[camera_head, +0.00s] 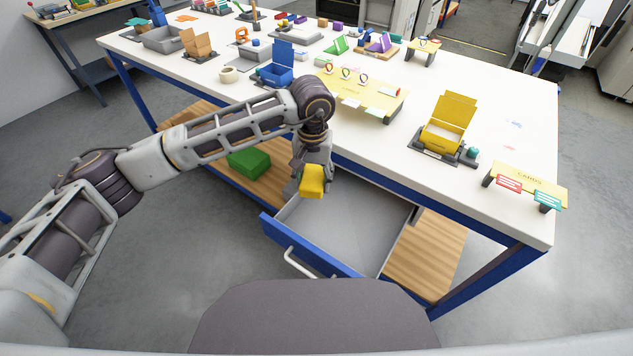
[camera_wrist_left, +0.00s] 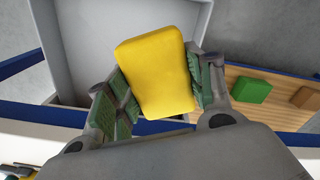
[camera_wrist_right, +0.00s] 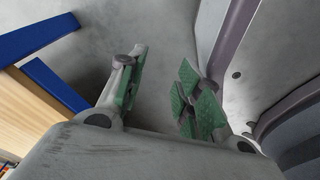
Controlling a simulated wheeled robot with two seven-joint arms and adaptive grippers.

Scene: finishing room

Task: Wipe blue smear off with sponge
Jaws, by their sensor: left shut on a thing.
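A yellow sponge (camera_head: 312,182) is held in my left gripper (camera_head: 311,172), over the open drawer at the table's front edge. In the left wrist view the sponge (camera_wrist_left: 158,70) sits between both green-padded fingers of my left gripper (camera_wrist_left: 162,90). A small blue smear (camera_head: 515,124) shows on the white tabletop at the right, well apart from the sponge. My right gripper (camera_wrist_right: 163,88) is open and empty in the right wrist view, above the grey floor. It does not show in the head view.
The open drawer (camera_head: 350,225) looks empty. A yellow box with a raised lid (camera_head: 447,125), a yellow labelled stand (camera_head: 525,184) and a yellow board (camera_head: 360,97) stand on the table (camera_head: 480,85). Bare tabletop surrounds the smear. A green block (camera_head: 249,162) lies on the lower shelf.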

